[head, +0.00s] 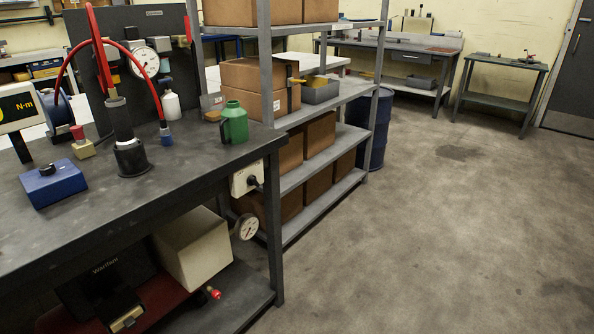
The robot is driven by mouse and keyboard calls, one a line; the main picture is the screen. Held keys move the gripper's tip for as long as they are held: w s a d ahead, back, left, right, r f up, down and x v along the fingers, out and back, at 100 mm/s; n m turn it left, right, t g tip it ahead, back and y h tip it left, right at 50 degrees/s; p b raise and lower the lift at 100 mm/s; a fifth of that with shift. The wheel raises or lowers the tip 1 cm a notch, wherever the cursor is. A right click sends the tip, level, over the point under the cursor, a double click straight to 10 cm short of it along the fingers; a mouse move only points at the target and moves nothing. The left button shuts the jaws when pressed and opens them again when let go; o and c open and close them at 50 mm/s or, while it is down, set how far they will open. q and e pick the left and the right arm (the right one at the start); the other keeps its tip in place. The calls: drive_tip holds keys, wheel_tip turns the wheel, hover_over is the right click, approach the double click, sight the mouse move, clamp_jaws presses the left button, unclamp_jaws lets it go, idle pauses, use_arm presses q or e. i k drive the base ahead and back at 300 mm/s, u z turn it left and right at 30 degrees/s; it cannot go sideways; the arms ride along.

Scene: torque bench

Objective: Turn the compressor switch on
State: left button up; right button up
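No switch is labelled as the compressor switch at this size. A white box with a black knob (247,178) is fixed at the right end of the dark workbench (215,165), just below its top. A round gauge (246,227) sits below that box. A beige box-shaped unit (193,250) stands on the bench's lower shelf, with a small red-tipped fitting (213,293) near it. A blue box with a black knob on top (52,185) sits on the bench top at the left. I cannot tell the setting of either knob. Neither of my grippers is in view.
On the bench stand a black post with red hoses (120,120), a green jug (233,123), a white bottle (171,104) and an N·m display (18,106). A grey shelf rack with cartons (320,135) stands behind. The floor (440,230) at right is clear.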

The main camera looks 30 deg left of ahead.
sight(251, 181)
drive_tip(key=u, duration=0.35)
drive_tip(key=i, duration=0.9)
drive_tip(key=u, duration=1.25)
drive_tip(key=i, duration=0.4)
drive_tip(key=u, duration=0.4)
